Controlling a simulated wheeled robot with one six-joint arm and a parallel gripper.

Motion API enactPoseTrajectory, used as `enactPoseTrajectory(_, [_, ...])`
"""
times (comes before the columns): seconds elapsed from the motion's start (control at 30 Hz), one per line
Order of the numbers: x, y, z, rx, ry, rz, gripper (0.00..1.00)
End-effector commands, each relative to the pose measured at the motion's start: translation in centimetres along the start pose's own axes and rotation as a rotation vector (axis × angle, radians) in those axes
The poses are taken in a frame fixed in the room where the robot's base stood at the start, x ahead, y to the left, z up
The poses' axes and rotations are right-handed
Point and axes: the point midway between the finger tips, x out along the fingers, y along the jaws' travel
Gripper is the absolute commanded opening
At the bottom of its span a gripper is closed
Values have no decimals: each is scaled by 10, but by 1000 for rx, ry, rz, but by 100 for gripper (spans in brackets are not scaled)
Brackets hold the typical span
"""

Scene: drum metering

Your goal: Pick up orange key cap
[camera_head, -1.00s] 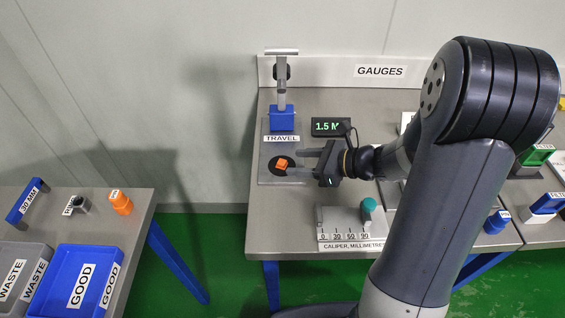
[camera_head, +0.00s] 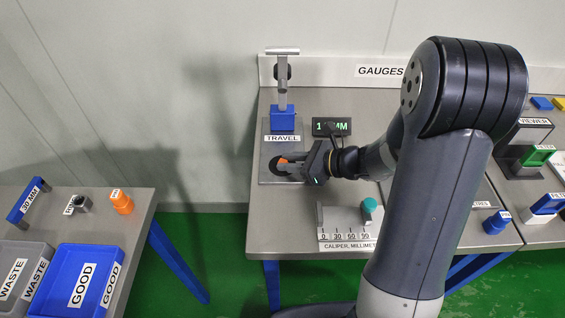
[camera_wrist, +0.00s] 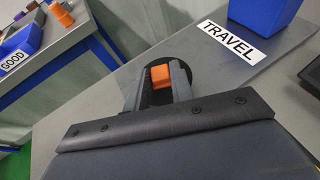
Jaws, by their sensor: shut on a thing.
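The orange key cap (camera_wrist: 160,77) sits at the dark round spot (camera_wrist: 186,66) on the plate of the travel gauge, and its small orange top (camera_head: 284,160) also shows in the head view. My gripper (camera_wrist: 161,86) has its two fingers on either side of the cap and is shut on it. In the head view my gripper (camera_head: 288,167) reaches in from the right, low over the plate. The fingers hide part of the cap. I cannot tell whether the cap is clear of the plate.
The gauge's blue block and post (camera_head: 283,119) stand just behind the cap. A display (camera_head: 331,126) is to the right, partly covered by my arm. The caliper (camera_head: 343,222) lies in front. A left table holds the blue GOOD bin (camera_head: 110,262) and grey WASTE bin (camera_head: 12,262).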

Motion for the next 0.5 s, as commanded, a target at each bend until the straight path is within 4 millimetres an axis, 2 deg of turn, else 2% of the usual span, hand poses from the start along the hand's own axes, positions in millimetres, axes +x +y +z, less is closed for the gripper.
enactPoseTrajectory(0.17, [0, 0, 0, 0, 0, 0, 0])
enactPoseTrajectory(0.37, [-1, 0, 2, -1, 0, 0, 0])
enactPoseTrajectory(0.5, [-6, 0, 14, -4, -1, -1, 0])
